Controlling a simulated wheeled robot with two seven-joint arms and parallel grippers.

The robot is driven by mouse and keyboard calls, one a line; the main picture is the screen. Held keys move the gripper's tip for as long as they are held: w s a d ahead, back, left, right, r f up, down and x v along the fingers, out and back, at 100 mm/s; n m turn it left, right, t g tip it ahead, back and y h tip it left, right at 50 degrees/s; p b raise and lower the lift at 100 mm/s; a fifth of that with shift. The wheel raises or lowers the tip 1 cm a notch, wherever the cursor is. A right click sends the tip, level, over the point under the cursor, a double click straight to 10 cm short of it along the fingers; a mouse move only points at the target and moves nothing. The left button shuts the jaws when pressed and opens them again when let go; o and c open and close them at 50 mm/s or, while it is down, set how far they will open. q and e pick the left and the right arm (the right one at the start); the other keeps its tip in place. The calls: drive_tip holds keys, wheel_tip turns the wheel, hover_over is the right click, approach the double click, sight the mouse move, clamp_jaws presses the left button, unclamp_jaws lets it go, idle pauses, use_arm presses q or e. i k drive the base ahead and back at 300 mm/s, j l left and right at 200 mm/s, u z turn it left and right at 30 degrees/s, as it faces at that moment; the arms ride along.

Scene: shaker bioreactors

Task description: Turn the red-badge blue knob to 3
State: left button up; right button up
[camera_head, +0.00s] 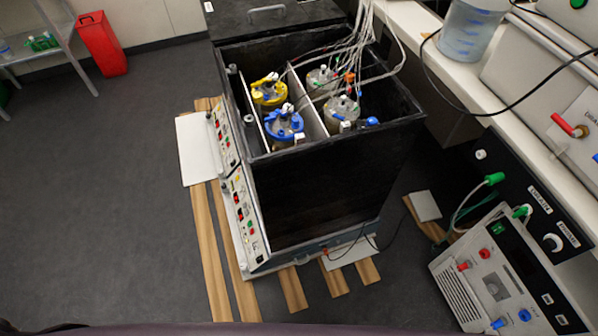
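Two blue knobs or sockets show on the pale device at the lower right: one (524,315) on its front panel and one (498,324) at its lower edge. I cannot make out a red badge beside either, nor any number scale. The black shaker box (325,185) has two control panels on its left side, an upper one (222,138) and a lower one (243,215), with small red and green marks too small to read. Neither of my grippers is in view.
The box holds several vessels, including one with a yellow lid (269,91) and one with a blue lid (284,124). Tubes rise from it. Wooden slats (211,260) lie under it. A red bin (102,43) stands far left. The floor (110,200) left of the box is clear.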

sight(371, 121)
drive_tip(key=l+u, duration=0.35)
drive_tip(key=l, duration=0.4)
drive_tip(key=l+u, duration=0.35)
drive_tip(key=l, duration=0.45)
drive_tip(key=i+j+z, duration=0.2)
drive_tip(key=k+l, duration=0.1)
